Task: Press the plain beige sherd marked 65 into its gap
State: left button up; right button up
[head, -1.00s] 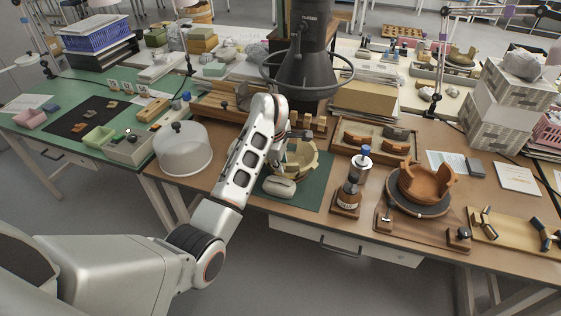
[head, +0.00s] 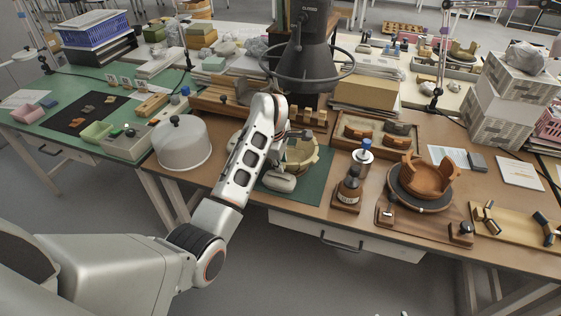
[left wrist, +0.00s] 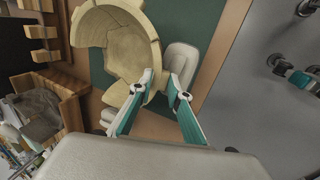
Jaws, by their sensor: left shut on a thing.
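The beige bowl (head: 303,156) stands on the dark green mat (head: 316,186); the left wrist view looks into its hollow (left wrist: 112,32). My left gripper (left wrist: 162,80) is at the bowl's wall, one fingertip on the inner side and one on the outer. It is shut on a beige piece (left wrist: 157,77), taken as the sherd, at the rim. The mark 65 is not readable, and I cannot tell whether the sherd is seated in the gap. In the head view my left arm hides the fingertips. My right gripper is not recognisable in either view.
A pale rounded pad (left wrist: 183,60) lies close beside the bowl and the outer finger. A black hood (head: 306,65) hangs behind.

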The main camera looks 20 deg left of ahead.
pick_arm(q)
jog(key=shift+f, duration=0.45)
dwell(1.7)
jog(key=o, duration=1)
jog(key=v, duration=1.2)
